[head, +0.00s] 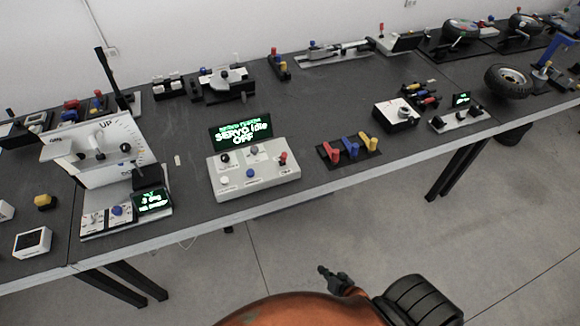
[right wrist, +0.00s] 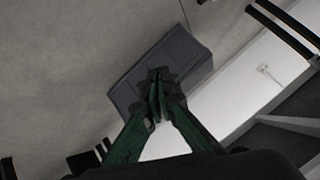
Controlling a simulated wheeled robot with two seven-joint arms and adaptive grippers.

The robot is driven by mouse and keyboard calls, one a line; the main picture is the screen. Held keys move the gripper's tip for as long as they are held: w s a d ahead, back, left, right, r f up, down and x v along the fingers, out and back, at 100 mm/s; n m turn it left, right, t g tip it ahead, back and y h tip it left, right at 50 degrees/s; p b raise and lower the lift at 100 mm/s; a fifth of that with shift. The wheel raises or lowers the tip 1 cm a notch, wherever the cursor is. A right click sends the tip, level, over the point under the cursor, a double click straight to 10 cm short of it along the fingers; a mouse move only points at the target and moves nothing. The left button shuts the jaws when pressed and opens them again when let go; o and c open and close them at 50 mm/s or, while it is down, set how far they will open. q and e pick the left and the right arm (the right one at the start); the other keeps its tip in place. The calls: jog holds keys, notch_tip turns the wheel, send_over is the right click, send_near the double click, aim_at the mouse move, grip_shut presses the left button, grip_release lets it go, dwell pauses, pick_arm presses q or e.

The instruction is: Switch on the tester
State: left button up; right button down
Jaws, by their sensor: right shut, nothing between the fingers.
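The servo tester (head: 253,180) is a pale box on the table, left of centre in the head view. Its upright dark screen (head: 241,133) shows green and white text reading "SERVO Idle OFF". A red-capped switch (head: 283,158) stands at its right, and black, blue and white controls are on its top. My right gripper (head: 334,279) is below the table's front edge in the head view, well apart from the tester. In the right wrist view its fingers (right wrist: 157,88) are shut together and empty. My left gripper does not show.
A white gauge device (head: 100,150) with its own control box (head: 127,212) stands left of the tester. A dark tray of red, blue and yellow parts (head: 349,150) lies to its right. The table's front edge (head: 330,180) lies between my gripper and the tester. Open floor is in front.

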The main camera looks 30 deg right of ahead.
aim_at(284, 157)
jog(key=w+d+r+m+t, duration=0.1)
jog(key=w+r+m+t, duration=0.15)
jog(key=w+r, duration=0.45)
jog(key=w+d+r+m+t, duration=0.1)
jog(key=w+r+m+t, duration=0.2)
jog(key=r, duration=0.8)
jog(key=w+r+m+t+y+b, duration=0.1)
jog(key=w+r+m+t, duration=0.15)
jog(key=r, duration=0.95)
jog(key=w+r+m+t, duration=0.15)
jog(key=r+t, duration=0.25)
jog(key=r, duration=0.8)
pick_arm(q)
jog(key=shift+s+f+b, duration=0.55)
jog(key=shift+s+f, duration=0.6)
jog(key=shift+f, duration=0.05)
pick_arm(e)
jog(key=x, duration=1.4)
jog(key=shift+w+a, duration=0.15)
jog(key=shift+w, duration=0.05)
jog(key=shift+f, duration=0.1)
